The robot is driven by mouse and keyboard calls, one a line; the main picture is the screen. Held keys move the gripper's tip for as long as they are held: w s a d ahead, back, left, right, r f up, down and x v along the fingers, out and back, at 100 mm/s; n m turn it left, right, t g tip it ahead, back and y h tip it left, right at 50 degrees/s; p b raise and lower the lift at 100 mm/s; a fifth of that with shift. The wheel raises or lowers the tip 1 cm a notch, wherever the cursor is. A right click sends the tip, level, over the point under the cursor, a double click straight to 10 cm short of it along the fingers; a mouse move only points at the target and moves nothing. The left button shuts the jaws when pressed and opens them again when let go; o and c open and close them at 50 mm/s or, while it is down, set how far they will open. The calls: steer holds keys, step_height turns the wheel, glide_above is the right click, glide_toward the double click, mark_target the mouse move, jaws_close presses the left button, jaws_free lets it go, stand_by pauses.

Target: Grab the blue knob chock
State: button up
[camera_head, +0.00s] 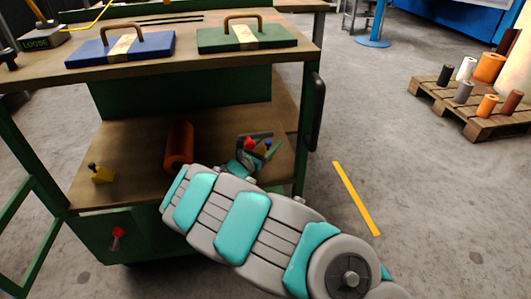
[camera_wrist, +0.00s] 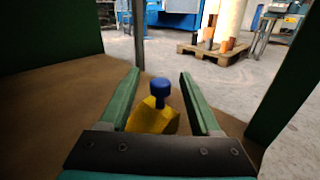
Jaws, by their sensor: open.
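The blue knob chock is a yellow block (camera_wrist: 153,117) with a round blue knob (camera_wrist: 160,88) on top. In the wrist view it sits on the brown shelf, between the two green fingers of my gripper (camera_wrist: 161,74). The fingers are open, with a gap visible on both sides of the knob. In the head view the blue knob (camera_head: 268,146) shows small beside my gripper (camera_head: 259,148), at the right of the cart's lower shelf (camera_head: 125,140). The yellow block is mostly hidden there by my gripper.
A red knob (camera_head: 249,143) shows close by my gripper; its base is hidden. An orange roll (camera_head: 180,147) lies left of it. A yellow chock with a dark knob (camera_head: 102,174) stands at the shelf's left. The cart's green right post (camera_head: 305,130) is close.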

steer(key=shift+x, duration=1.45)
jaws_close()
